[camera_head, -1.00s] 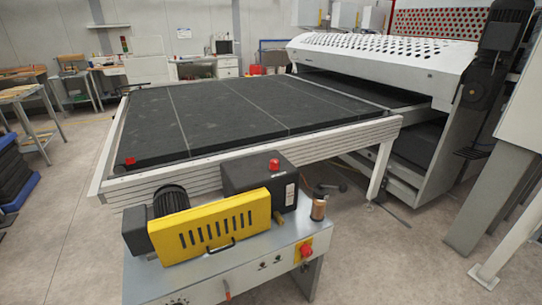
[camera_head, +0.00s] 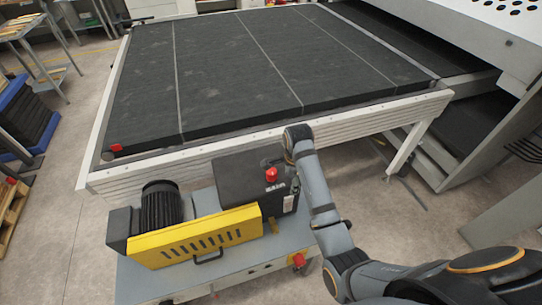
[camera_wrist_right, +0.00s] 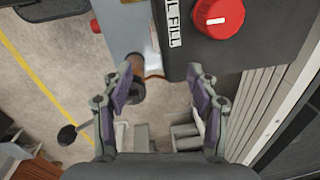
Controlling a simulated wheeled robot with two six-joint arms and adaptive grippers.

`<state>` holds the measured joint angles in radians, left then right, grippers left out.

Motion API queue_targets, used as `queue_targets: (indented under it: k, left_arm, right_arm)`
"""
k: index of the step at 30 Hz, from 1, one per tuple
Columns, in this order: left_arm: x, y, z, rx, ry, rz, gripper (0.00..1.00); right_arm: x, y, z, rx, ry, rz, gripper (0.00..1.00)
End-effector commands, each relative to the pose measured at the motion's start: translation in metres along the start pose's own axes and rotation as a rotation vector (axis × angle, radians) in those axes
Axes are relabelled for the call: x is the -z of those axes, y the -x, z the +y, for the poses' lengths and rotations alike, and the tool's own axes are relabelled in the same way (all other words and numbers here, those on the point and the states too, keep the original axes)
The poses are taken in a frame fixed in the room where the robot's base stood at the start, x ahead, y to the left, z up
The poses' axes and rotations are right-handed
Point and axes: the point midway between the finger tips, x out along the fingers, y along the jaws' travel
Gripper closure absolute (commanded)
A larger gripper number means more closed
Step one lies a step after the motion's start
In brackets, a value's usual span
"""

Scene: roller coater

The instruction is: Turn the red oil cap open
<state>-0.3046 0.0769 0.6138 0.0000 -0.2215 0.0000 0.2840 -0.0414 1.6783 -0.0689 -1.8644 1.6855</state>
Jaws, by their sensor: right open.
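The red oil cap (camera_head: 271,175) sits on top of a dark box (camera_head: 235,175) beside the yellow guard. In the right wrist view the red cap (camera_wrist_right: 218,17) shows at the top, with a white pointer line, next to a label ending in "L FILL". My right gripper (camera_wrist_right: 163,88) is open and empty. In that view the cap lies above and to the right of its fingertips, apart from them. In the head view my right arm reaches in from the lower right to just behind and right of the cap. My left gripper is not in view.
A yellow guard (camera_head: 195,240) and a black motor (camera_head: 160,207) stand left of the box. A red button (camera_head: 299,261) is on the bench front. The large black conveyor bed (camera_head: 240,75) lies behind. A copper-coloured cylinder (camera_wrist_right: 130,88) shows near the left finger.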

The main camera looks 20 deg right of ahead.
Motion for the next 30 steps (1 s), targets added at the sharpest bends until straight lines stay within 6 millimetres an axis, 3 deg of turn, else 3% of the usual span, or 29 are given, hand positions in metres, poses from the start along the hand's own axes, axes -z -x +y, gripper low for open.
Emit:
queue_targets:
  k: [4, 9, 15, 20, 28, 30]
  left_arm:
    - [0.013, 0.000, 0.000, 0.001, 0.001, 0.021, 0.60]
    - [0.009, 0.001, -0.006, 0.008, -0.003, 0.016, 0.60]
    - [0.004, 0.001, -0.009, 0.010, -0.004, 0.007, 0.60]
    - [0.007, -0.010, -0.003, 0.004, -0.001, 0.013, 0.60]
    - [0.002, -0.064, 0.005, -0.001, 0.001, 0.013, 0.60]
    - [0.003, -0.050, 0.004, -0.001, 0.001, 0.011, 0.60]
  right_arm:
    - [-0.021, 0.026, -0.035, -0.038, -0.290, -0.008, 0.41]
    - [-0.040, 0.059, -0.063, -0.082, -0.595, 0.009, 0.41]
    - [-0.048, 0.074, -0.072, -0.102, -0.737, 0.026, 0.41]
    - [-0.048, 0.062, -0.071, -0.102, -0.737, 0.026, 0.41]
    - [-0.049, 0.008, -0.065, -0.101, -0.736, 0.025, 0.41]
    - [-0.048, 0.005, -0.064, -0.104, -0.735, 0.027, 0.41]
